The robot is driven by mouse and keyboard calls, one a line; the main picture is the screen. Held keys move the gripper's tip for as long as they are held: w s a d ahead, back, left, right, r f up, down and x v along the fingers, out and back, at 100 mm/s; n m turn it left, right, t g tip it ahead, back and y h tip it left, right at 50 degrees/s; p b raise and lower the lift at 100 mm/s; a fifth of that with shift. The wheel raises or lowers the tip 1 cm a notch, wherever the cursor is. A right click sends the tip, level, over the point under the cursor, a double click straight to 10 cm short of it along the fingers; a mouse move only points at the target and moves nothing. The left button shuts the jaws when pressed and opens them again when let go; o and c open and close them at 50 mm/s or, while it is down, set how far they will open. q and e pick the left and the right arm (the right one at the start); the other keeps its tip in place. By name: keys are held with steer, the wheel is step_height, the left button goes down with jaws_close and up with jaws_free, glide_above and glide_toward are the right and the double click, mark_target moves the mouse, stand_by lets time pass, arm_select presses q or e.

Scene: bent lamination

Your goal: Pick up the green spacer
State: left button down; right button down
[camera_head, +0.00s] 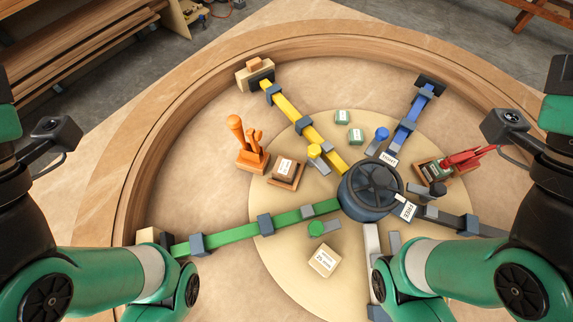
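Two small green blocks with white labels lie on the pale round board: one green block (342,117) is farther back, and the other green block (356,136) is just in front of it. The labels are too small to read, so I cannot tell which is the green spacer. A long green bar (290,217) runs left from the dark hub. Neither gripper shows; only my arm links are in view at the lower left and lower right.
A dark round hub (370,190) stands at the centre, with yellow, blue, green and grey bars radiating from it. A curved wooden wall (128,165) encloses the area. An orange clamp (246,145), a brown block (285,170) and a tan labelled block (324,260) are nearby.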

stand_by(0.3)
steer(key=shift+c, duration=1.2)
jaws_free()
